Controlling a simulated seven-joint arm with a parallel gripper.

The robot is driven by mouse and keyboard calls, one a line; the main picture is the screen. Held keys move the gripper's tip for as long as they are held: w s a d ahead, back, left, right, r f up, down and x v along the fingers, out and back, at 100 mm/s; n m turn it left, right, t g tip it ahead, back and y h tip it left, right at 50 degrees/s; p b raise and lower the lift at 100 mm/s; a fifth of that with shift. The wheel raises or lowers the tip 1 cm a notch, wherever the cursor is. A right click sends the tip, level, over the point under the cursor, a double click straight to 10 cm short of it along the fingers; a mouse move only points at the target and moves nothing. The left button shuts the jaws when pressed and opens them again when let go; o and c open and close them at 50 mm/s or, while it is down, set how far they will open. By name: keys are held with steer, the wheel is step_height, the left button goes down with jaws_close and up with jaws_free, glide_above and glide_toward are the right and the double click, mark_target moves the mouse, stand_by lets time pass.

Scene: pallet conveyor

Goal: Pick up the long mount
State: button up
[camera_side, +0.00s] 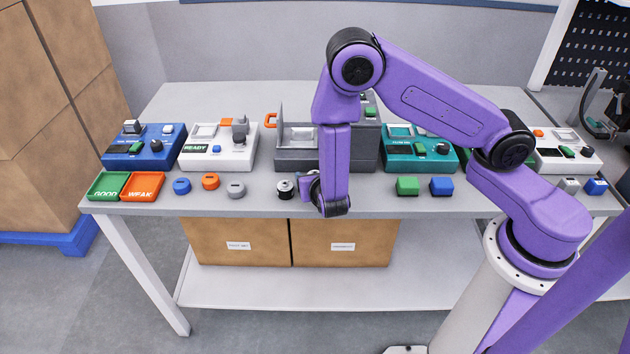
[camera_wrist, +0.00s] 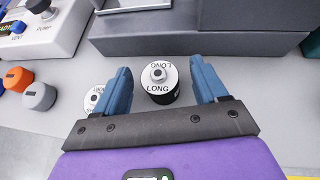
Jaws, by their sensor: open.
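The long mount (camera_wrist: 160,82) is a short black cylinder with a white top marked LONG and a small round stud in the middle. In the wrist view it stands upright between the two blue fingers of my gripper (camera_wrist: 162,88), with a gap on each side. My gripper is open and empty. A second white-topped mount (camera_wrist: 94,99) stands just outside the left finger, its label partly hidden. In the side view a black mount with a pale top (camera_side: 286,189) stands left of my gripper (camera_side: 313,188), which my arm mostly hides.
A dark grey machine (camera_side: 296,158) stands behind the mounts. Grey (camera_side: 236,189), orange (camera_side: 210,181) and blue (camera_side: 181,185) round pieces lie to the left. Green (camera_side: 407,186) and blue (camera_side: 441,186) blocks lie to the right. The table's front edge is close.

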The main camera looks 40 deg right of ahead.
steer(key=shift+w+d+f, duration=0.2)
steer(key=shift+w+d, duration=0.05)
steer(key=shift+w, duration=0.1)
steer(key=c, duration=1.1)
steer(key=shift+r, duration=0.15)
